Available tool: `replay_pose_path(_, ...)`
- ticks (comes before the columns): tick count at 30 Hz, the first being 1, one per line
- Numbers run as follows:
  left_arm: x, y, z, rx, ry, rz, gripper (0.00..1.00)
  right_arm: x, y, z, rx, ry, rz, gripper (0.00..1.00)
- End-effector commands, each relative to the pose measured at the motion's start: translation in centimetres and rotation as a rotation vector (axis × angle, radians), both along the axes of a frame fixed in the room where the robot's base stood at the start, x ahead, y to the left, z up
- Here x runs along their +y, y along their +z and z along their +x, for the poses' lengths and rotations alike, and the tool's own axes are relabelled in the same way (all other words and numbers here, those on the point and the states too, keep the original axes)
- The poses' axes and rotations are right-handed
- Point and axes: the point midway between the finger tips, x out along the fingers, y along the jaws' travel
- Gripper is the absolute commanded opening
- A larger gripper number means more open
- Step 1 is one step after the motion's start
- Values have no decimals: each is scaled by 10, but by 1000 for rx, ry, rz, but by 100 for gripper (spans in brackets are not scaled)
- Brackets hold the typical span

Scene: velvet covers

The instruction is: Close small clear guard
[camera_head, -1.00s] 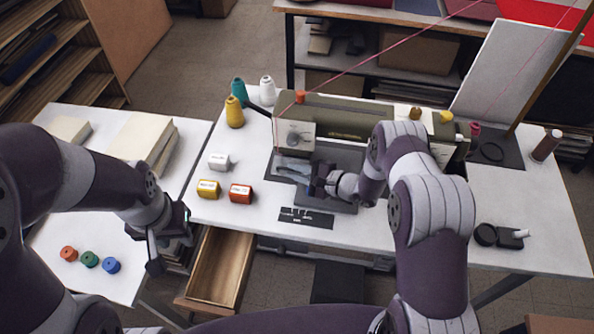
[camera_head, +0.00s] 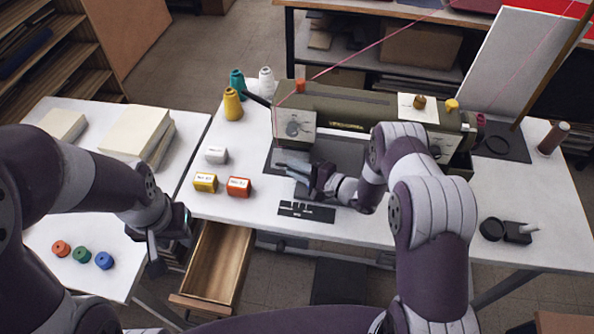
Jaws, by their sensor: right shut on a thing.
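The sewing machine (camera_head: 350,112) is olive green and stands on the white table. A small pale, see-through piece, which looks like the clear guard (camera_head: 292,167), sits below the machine's left head, over the dark bed plate. My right gripper (camera_head: 308,180) is at the right end of this piece and shut on it. The fingertips are small and dark here, so the exact grip is hard to see. My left gripper (camera_head: 165,250) hangs over the gap between the side table and the open drawer, away from the machine. Its finger gap is not clear.
An open wooden drawer (camera_head: 215,265) juts out below the table. A black label plate (camera_head: 306,212) lies in front.

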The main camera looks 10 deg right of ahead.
Motion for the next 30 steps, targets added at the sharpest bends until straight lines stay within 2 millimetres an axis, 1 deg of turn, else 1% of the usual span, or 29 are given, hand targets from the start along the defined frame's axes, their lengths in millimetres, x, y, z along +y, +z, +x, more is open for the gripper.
replay_pose_path(1,0,-12,0,0,0,0,36,0,-8,1,-32,-1,-10,0)
replay_pose_path(3,0,-19,0,0,0,0,36,0,-11,1,-79,-1,-25,0)
replay_pose_path(12,0,-42,0,0,0,0,36,0,-20,2,-232,-1,-76,0)
replay_pose_path(18,0,-47,0,0,0,0,36,-1,-21,2,-282,-1,-92,0)
replay_pose_path(30,0,-48,0,0,0,0,36,-1,-20,3,-296,-1,-95,0)
